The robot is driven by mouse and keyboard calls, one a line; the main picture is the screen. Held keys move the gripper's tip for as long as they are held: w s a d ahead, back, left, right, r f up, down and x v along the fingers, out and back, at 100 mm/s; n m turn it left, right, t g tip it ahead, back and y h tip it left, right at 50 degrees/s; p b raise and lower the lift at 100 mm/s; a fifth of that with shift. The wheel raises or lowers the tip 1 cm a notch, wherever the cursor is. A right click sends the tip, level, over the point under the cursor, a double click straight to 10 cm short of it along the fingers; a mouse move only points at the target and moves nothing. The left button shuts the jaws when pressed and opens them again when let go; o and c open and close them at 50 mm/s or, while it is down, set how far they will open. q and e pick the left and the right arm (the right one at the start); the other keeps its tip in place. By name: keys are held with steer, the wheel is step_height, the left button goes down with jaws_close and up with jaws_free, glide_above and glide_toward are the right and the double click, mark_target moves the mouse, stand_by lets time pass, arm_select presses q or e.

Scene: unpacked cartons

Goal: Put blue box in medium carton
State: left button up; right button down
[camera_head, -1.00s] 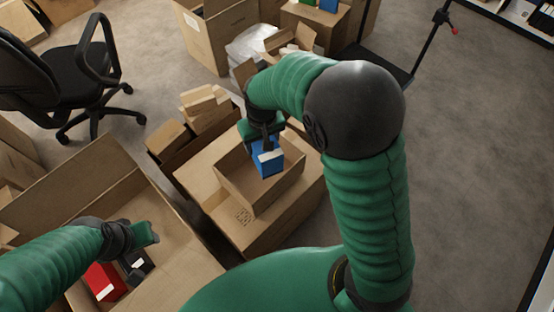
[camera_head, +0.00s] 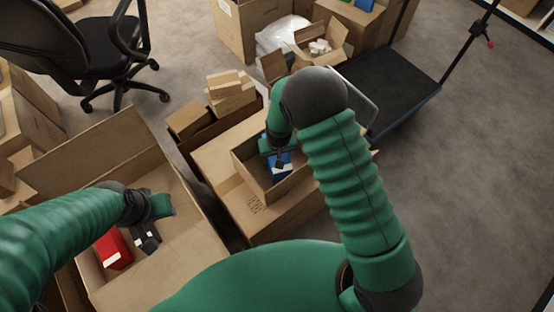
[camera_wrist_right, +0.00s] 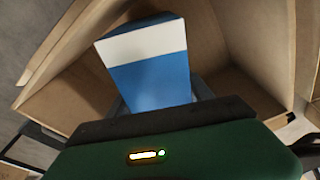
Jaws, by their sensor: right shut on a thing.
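The blue box (camera_head: 281,166) with a white band is in my right gripper (camera_head: 279,160), which is shut on it. The box is inside the opening of the medium carton (camera_head: 294,183), an open carton standing on a larger closed carton. In the right wrist view the blue box (camera_wrist_right: 150,75) stands between the fingers, with the carton's walls (camera_wrist_right: 245,50) around it. I cannot tell whether the box touches the carton floor. My left gripper (camera_head: 160,206) is over the big open carton at the left; whether its fingers are open is not clear.
The big open carton (camera_head: 190,245) at left holds a red box (camera_head: 114,249) and a black item (camera_head: 146,238). Small boxes (camera_head: 230,90) lie behind the medium carton. A black flat trolley (camera_head: 395,85) stands at back right. An office chair (camera_head: 75,45) is back left. Floor at right is clear.

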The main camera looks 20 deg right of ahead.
steer(key=shift+a+f, duration=0.15)
steer(key=shift+f, duration=0.65)
steer(key=shift+w, duration=0.1)
steer(key=shift+d, duration=0.2)
steer(key=shift+c, duration=2.1)
jaws_free()
steer(key=shift+d+f, duration=0.1)
arm_select(q)
steer(key=shift+a+f, duration=0.15)
steer(key=shift+f, duration=0.25)
arm_select(e)
steer(key=shift+a, duration=0.2)
